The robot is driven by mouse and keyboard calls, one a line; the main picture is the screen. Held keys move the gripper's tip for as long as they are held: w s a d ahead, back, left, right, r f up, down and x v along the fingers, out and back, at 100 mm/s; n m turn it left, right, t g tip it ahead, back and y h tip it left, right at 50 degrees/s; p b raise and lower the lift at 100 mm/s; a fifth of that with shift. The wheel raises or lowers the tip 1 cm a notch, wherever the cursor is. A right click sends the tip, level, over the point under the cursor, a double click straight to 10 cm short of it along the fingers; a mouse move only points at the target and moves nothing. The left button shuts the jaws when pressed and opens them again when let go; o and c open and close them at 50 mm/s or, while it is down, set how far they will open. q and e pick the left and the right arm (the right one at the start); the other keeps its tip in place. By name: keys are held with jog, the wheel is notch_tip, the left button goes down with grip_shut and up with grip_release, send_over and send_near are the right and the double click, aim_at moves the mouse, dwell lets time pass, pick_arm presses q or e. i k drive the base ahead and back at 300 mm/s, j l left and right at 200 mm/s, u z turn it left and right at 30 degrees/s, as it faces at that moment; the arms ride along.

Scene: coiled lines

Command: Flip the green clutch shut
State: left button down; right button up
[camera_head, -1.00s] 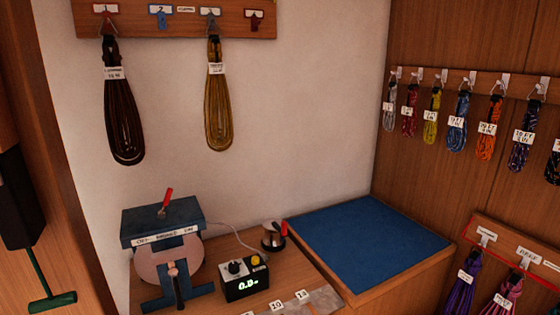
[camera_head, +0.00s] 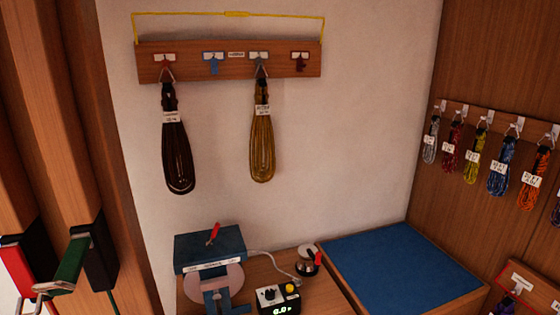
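The green clutch shows at the lower left, on a wooden upright. Its green lever (camera_head: 70,264) sticks out toward me from a black body (camera_head: 101,256), with its broad end away from the body. The lever stands clear of the body, so the clutch looks open. A red and black clutch (camera_head: 22,270) is beside it on the left, partly cut by the picture edge.
A bench (camera_head: 335,300) holds a blue winder (camera_head: 209,249), a small display box (camera_head: 279,299) and a blue mat (camera_head: 400,262). Coiled lines hang from a back-wall rack (camera_head: 230,72) and a right-wall rack (camera_head: 470,115).

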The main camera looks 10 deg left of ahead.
aim_at(66, 261)
jog(key=u, duration=1.25)
